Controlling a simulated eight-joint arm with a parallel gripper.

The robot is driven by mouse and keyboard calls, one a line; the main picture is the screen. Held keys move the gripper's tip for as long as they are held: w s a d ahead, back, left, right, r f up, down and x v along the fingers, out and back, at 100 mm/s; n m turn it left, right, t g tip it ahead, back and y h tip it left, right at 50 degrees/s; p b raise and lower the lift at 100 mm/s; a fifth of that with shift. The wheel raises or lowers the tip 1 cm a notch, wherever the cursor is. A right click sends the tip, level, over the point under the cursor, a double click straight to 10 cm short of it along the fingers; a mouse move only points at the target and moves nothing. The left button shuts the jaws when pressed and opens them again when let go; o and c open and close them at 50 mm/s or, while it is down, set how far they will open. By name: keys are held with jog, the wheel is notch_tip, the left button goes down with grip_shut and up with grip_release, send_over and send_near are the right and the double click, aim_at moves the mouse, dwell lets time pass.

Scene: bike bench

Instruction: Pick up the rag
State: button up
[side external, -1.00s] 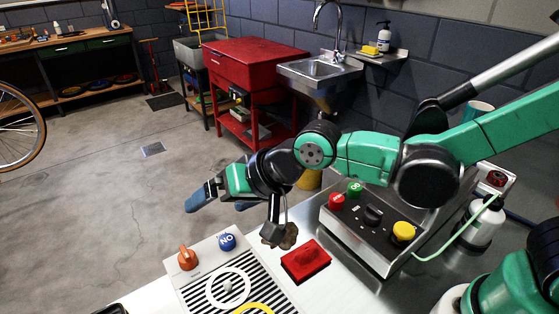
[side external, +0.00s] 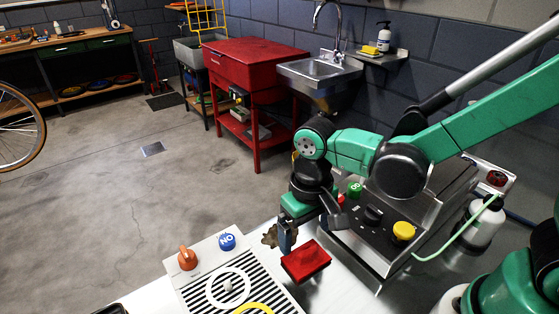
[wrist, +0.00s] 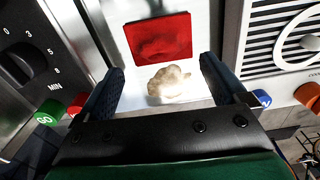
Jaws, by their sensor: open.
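The rag (side external: 269,237) is a small crumpled brownish cloth on the metal bench, partly behind a finger of my gripper in the side view. In the wrist view the rag (wrist: 168,82) looks pale beige and lies between the two dark blue fingertips, with space on both sides. My gripper (side external: 287,236) points down over the rag, open and empty. In the wrist view my gripper (wrist: 160,80) has its fingers spread wide. Whether the fingertips touch the bench cannot be told.
A red block-like pad (side external: 305,261) lies close beside the rag. A control box (side external: 375,225) with a green GO button and a yellow knob stands to the right. A striped panel (side external: 200,267) with an orange knob and blue NO button lies to the left.

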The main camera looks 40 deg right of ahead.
aim_at(305, 247)
jog(key=shift+f, duration=1.65)
jog(key=c, duration=1.3)
jog(key=shift+c, duration=0.2)
